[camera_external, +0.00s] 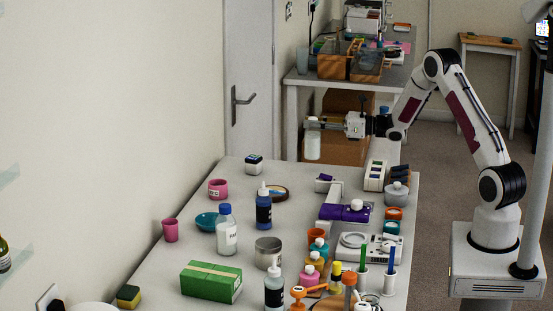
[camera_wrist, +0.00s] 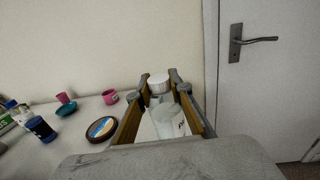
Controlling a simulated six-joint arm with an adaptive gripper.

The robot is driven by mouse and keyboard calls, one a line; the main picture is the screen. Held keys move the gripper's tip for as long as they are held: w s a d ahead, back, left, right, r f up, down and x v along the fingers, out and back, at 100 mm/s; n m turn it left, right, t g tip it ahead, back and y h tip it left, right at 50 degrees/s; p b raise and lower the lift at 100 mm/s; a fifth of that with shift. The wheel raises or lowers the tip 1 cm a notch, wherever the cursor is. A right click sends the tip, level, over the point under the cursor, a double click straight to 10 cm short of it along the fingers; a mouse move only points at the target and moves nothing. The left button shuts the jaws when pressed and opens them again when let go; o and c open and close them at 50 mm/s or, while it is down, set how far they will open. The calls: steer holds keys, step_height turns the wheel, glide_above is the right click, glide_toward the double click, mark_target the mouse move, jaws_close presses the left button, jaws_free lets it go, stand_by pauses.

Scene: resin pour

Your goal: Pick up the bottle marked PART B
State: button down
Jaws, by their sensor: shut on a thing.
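My gripper (camera_external: 318,125) is shut on a white bottle (camera_external: 313,146), which hangs upright in the air beyond the far end of the table. In the wrist view the bottle (camera_wrist: 168,120), with a white cap, sits between the two fingers of my gripper (camera_wrist: 160,88). A few dark marks show on its label, but I cannot read the whole of it. Another white bottle (camera_external: 228,235) with a blue cap stands on the table at the left. Its label is too small to read.
The table (camera_external: 190,255) holds a dark blue bottle (camera_external: 264,208), a metal tin (camera_external: 268,253), a green box (camera_external: 211,281) and a purple-topped device (camera_external: 345,213). Several small pots and bottles crowd the front right. A far bench (camera_external: 290,80) stands behind, and a door (camera_external: 248,100) at the back.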

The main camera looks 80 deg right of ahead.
steer(key=shift+r, duration=2.8)
